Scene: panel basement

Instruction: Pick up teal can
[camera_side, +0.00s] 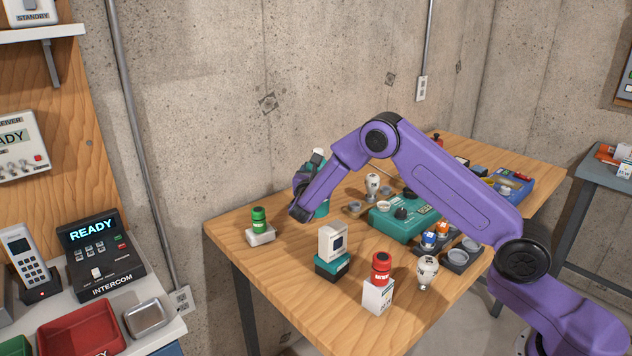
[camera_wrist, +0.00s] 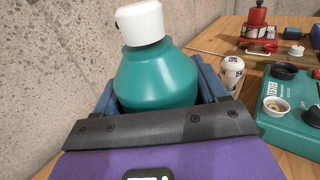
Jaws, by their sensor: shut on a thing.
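The teal can (camera_wrist: 157,80), a rounded teal vessel with a white cap, stands upright between the two blue fingers of my gripper (camera_wrist: 158,92) in the wrist view. My gripper is shut on it. In the side view my gripper (camera_side: 312,190) is over the back part of the wooden table, and only a strip of the teal can (camera_side: 323,208) and its pale cap show beside my purple wrist. The can's lower part is mostly hidden, so I cannot tell whether it touches the table.
A green can on a white block (camera_side: 261,235) stands left of my gripper. A white box on a teal block (camera_side: 331,263) and a red can on a white box (camera_side: 378,295) stand in front. A teal tester box (camera_side: 398,222) lies right. The concrete wall is close behind.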

